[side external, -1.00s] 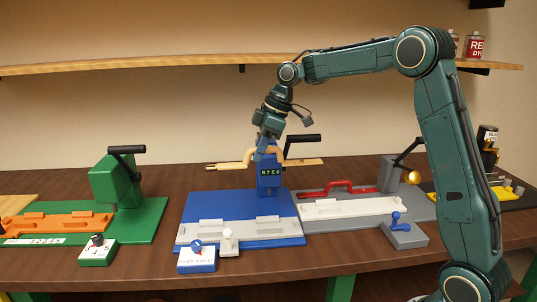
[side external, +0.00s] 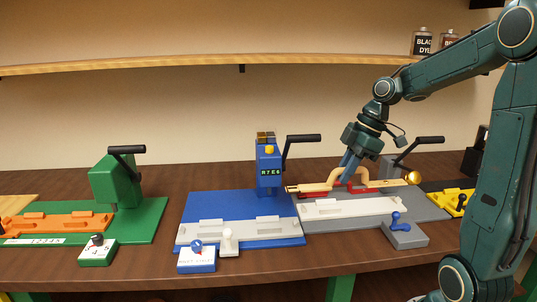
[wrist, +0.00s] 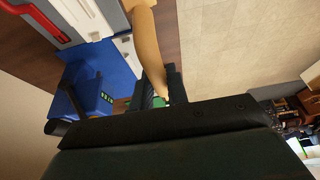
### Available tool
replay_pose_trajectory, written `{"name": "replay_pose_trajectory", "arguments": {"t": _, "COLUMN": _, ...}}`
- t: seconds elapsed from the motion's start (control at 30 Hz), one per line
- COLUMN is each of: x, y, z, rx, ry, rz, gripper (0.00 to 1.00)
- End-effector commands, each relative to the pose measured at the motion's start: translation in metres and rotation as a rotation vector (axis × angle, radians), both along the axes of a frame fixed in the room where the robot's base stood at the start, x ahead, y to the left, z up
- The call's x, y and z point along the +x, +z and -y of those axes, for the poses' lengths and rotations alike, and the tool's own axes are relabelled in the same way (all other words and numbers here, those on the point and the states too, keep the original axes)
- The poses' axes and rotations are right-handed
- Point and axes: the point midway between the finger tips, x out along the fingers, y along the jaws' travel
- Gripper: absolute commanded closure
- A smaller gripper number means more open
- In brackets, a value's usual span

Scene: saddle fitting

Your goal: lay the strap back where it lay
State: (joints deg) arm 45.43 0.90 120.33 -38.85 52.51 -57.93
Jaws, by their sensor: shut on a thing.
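The tan strap (side external: 308,187) is long and flat with an arched tan grip. My gripper (side external: 348,168) is shut on that arch, and the strap lies roughly level across the back of the grey station (side external: 425,208). It is in front of or above the red-handled part (side external: 372,187), which it partly covers. I cannot tell whether the strap touches anything beneath it.
A blue press (side external: 269,170) with a black lever and a display reading A7E6 stands left of the strap. A grey press with a black lever and brass knob (side external: 414,178) is close by on the right. A green press (side external: 115,182) stands far left. A shelf (side external: 180,67) runs above.

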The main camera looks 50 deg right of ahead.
Motion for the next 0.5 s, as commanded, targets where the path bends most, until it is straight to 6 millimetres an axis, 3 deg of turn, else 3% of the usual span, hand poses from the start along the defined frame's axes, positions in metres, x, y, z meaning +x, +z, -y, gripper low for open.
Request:
{"name": "replay_pose_trajectory", "arguments": {"t": 0.27, "x": -0.001, "y": -0.004, "z": 0.000, "rx": 0.001, "ry": 0.000, "rz": 0.001, "gripper": 1.00}}
{"name": "replay_pose_trajectory", "arguments": {"t": 0.5, "x": -0.001, "y": -0.033, "z": -0.001, "rx": 0.004, "ry": 0.000, "rz": -0.004, "gripper": 1.00}}
